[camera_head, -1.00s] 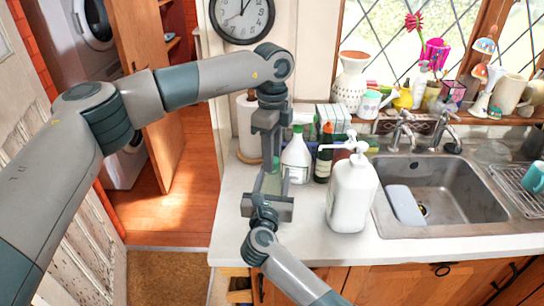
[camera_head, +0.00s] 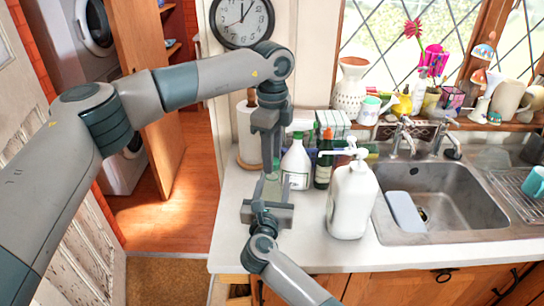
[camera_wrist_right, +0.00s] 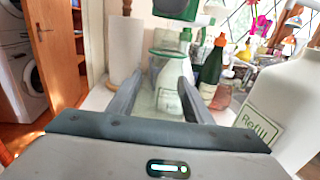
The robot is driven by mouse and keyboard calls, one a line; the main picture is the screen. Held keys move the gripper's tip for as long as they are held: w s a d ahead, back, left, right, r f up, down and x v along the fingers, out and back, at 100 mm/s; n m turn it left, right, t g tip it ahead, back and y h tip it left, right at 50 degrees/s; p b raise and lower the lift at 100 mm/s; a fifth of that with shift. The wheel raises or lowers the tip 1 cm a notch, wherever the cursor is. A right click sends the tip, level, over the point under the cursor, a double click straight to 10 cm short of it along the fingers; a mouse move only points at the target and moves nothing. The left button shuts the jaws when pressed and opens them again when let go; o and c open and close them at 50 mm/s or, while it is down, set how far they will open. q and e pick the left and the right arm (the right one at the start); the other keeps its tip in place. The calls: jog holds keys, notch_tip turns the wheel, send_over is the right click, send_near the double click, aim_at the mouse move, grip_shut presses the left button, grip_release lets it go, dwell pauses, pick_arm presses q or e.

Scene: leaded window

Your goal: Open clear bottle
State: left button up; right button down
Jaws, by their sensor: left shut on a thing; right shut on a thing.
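The clear bottle (camera_head: 271,188) stands low between my two grippers at the counter's left front. In the right wrist view it is see-through (camera_wrist_right: 155,98) with a green-edged rim. My right gripper (camera_head: 268,207) is shut around its body, one finger on each side. A green cap (camera_wrist_right: 176,9) shows above the rim, with a see-through gap between them. My left gripper (camera_head: 272,158) reaches down from above and is shut on the cap. Its fingers partly hide the cap in the head view.
A white pump bottle (camera_head: 351,202) stands close on the right. A white spray bottle (camera_head: 296,165), a dark bottle (camera_head: 323,168) and a paper roll (camera_head: 248,137) stand behind. The sink (camera_head: 450,205) is farther right. The counter's front edge is near.

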pick_arm(q)
jog(key=shift+r, duration=2)
pick_arm(e)
jog(key=c, duration=0.8)
grip_release()
pick_arm(q)
jog(key=shift+f, duration=0.1)
pick_arm(e)
jog(key=shift+s, duration=0.1)
pick_arm(q)
jog(key=shift+f+b, duration=0.25)
jog(key=shift+b, duration=0.05)
pick_arm(e)
jog(key=shift+s+a+f, duration=0.15)
jog(key=shift+s, duration=0.4)
pick_arm(q)
notch_tip(320, 180, down, 3)
jog(key=b, duration=0.2)
jog(key=shift+r+b, duration=0.1)
jog(key=shift+b, duration=0.3)
pick_arm(e)
send_near(270, 199)
jog(key=shift+w+d, duration=0.2)
jog(key=shift+w, duration=0.95)
jog(key=shift+w+d, duration=0.2)
jog(key=shift+w, duration=0.95)
